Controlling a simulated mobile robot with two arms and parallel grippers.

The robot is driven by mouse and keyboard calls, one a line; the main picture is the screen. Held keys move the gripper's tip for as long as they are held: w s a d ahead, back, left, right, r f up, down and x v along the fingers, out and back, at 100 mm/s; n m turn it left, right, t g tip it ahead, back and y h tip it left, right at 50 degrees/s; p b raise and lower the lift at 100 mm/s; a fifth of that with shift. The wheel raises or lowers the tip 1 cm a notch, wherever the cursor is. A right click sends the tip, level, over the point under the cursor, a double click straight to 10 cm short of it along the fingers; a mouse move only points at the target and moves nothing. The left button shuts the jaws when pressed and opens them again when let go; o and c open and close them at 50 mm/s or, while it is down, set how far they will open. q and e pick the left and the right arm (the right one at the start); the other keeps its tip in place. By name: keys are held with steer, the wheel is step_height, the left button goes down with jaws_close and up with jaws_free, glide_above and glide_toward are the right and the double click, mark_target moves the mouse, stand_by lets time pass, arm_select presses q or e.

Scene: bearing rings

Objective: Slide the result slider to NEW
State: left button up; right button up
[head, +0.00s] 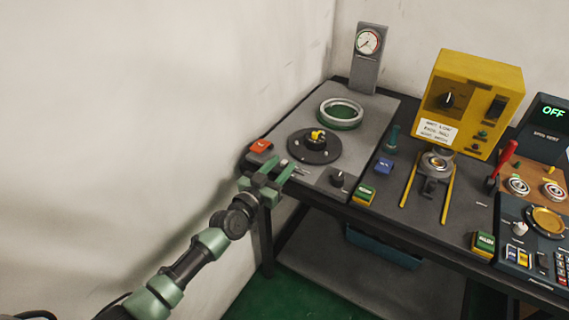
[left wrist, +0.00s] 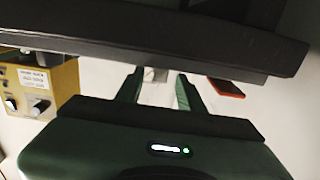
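My left gripper (head: 279,168) is at the front left edge of the grey plate on the bench. Its two green fingers stand apart, and in the left wrist view the gripper (left wrist: 156,90) also shows them spread. A small pale piece (left wrist: 155,75) shows between the fingers there; I cannot tell whether they touch it. In the head view a small light slider-like strip (head: 300,171) lies just right of the fingertips, partly hidden by them. Its label and setting are too small to read. My right gripper is not in view.
An orange-red button (head: 261,146) sits just behind the gripper. Right of it are a black round fixture (head: 314,146), a black knob (head: 337,178), a grey ring (head: 341,111) and a gauge (head: 368,42). A yellow box (head: 478,75) stands further right. The wall is close on the left.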

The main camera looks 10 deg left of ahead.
arm_select(q)
steer(key=shift+x, duration=1.05)
jaws_close()
stand_by(0.6)
